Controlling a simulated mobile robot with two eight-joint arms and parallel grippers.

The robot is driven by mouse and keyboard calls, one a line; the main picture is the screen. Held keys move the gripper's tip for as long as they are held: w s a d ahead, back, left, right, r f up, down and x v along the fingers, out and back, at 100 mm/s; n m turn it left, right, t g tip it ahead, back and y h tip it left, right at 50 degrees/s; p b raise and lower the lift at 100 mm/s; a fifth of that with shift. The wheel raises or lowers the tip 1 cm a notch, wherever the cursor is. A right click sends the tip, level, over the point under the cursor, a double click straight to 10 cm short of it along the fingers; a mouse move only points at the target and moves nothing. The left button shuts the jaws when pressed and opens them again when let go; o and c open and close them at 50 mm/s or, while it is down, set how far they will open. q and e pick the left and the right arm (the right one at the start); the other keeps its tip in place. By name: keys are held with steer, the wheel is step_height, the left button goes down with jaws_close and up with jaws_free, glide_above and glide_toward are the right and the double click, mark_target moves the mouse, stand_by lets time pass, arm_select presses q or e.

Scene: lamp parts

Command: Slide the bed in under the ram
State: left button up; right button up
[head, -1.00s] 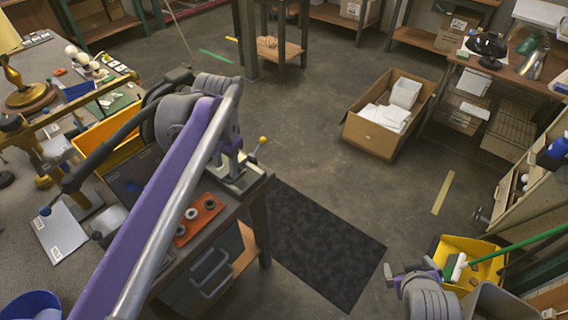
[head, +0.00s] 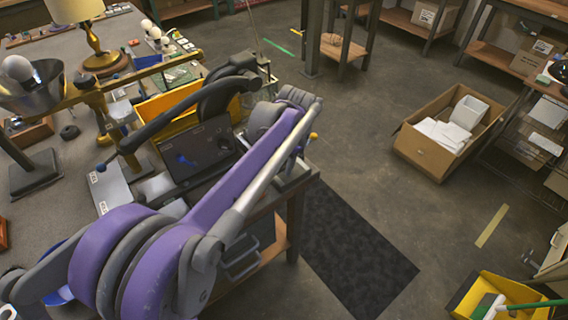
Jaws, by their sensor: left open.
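The press stands at the near table's corner. Its long black lever (head: 180,115) ends in a blue ball (head: 102,168), and a black wheel (head: 218,95) sits behind it. A dark plate (head: 205,148) with a blue mark lies below the lever; I cannot tell if it is the bed. The ram cannot be made out behind my purple left arm. My left gripper (head: 288,172) is mostly behind that arm, low at the right end of the table; it is open, and its fingers barely show. My right gripper is out of view.
A yellow bin (head: 165,103) stands behind the lever. A brass lamp (head: 100,50) is at the back left. A cardboard box (head: 425,150) and a dark mat (head: 350,250) lie on the floor, with bare floor between them.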

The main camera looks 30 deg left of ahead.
arm_select(q)
steer(key=shift+f, duration=0.3)
jaws_close()
stand_by(1.3)
